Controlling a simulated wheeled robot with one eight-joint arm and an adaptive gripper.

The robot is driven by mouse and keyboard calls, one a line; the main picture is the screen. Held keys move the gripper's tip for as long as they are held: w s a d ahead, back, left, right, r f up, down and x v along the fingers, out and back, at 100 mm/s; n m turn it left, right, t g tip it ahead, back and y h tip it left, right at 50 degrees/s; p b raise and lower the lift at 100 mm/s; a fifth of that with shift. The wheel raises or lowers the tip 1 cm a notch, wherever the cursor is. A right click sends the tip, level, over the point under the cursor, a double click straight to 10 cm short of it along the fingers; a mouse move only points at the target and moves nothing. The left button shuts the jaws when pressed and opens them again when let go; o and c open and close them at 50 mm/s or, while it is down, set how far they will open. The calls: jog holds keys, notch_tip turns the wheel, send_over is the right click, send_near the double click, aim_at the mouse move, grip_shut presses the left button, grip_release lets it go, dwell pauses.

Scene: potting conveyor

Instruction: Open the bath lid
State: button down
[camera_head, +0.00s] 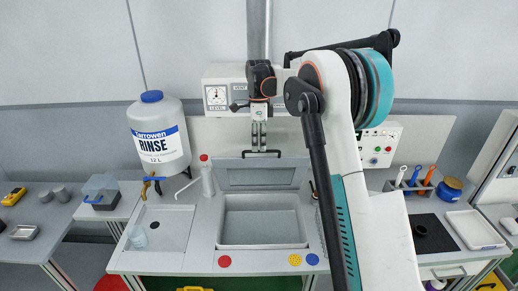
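The bath (262,243) is an open grey rectangular basin in the middle of the counter, and I see down into it. A black bar handle (273,152) sits at the lid's top edge. My gripper (259,148) points down at the handle, its fingers close together and meeting the bar. It looks shut on the bar, though the fingertips are small and partly merge with it.
A gauge box (217,97) is behind my gripper. A button panel (381,148) and white tray (474,230) are to the right, partly beyond my arm.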

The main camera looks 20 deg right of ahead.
jog(key=shift+w+d+f, duration=0.4)
jog(key=shift+w+f, duration=0.1)
jog(key=shift+w, duration=0.15)
jog(key=c, duration=2.1)
grip_release()
jog(key=o, duration=0.7)
jog(key=shift+w+d+f, duration=0.15)
jog(key=shift+w+f, duration=0.15)
jog(key=shift+w, duration=0.25)
jog(key=shift+c, duration=0.4)
jog(key=shift+s+r, duration=0.1)
jog(key=shift+r, duration=0.1)
jog(key=shift+c, duration=0.9)
jog(key=r, duration=0.3)
jog(key=w+r, duration=0.1)
jog(key=r, duration=0.3)
jog(key=w+r, duration=0.1)
jog(key=r, duration=0.2)
jog(key=shift+d+r, duration=0.1)
jog(key=shift+r, duration=0.95)
